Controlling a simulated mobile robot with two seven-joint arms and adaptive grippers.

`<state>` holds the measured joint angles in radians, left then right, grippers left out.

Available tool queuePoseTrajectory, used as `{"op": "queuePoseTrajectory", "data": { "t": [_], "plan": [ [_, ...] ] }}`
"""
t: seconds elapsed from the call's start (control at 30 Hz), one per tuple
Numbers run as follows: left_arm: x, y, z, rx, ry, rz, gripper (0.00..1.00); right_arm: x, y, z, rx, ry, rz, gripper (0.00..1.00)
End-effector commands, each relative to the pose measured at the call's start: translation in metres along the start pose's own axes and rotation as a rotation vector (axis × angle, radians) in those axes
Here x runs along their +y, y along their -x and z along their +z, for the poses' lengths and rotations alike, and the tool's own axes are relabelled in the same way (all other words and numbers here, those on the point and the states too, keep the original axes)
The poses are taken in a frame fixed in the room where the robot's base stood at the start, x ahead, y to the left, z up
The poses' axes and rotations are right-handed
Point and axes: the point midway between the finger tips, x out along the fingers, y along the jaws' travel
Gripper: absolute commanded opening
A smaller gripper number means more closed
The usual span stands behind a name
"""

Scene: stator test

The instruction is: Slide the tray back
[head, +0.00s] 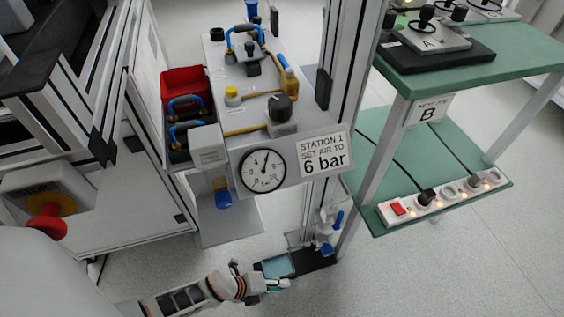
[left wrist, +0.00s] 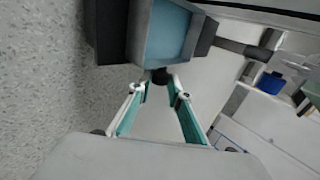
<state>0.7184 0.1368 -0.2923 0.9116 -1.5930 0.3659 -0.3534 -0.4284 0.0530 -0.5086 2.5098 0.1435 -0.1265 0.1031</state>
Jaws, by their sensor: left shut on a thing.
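The tray (head: 278,265), with a light blue floor and dark walls, is low down at the bottom centre of the head view, under the station. It also shows at the top of the left wrist view (left wrist: 168,32). My left gripper (head: 280,284) is at its near end. In the left wrist view, a small dark knob (left wrist: 161,76) on the tray's front is between the fingertips of my left gripper (left wrist: 162,88), and the gripper is shut on it. The tray looks empty. My right gripper is not in view.
A station with a gauge (head: 262,170) and a "6 bar" sign (head: 323,154) stands above the tray. A dark strip (head: 318,261) and a blue-and-clear fitting (head: 325,240) lie beside it. A green table (head: 440,140) with a power strip stands right. The floor in front is clear.

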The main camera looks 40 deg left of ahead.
Motion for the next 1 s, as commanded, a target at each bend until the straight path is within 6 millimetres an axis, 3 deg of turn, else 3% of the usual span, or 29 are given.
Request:
{"op": "queuePoseTrajectory", "data": {
  "t": [0.77, 0.8, 0.87, 1.0],
  "plan": [
    [0.0140, 0.0108, -0.0010, 0.001, 0.000, 0.007, 0.00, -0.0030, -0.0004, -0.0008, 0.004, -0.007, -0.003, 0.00],
    [0.0143, 0.0109, -0.0010, 0.001, 0.000, 0.008, 0.21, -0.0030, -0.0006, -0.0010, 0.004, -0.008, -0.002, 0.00],
    [0.0147, 0.0110, -0.0010, 0.001, 0.000, 0.008, 0.36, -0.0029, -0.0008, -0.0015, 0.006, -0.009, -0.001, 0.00],
    [0.0123, 0.0101, -0.0006, 0.000, 0.000, 0.005, 0.36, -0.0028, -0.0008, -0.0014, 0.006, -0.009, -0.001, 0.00]
  ]
}}
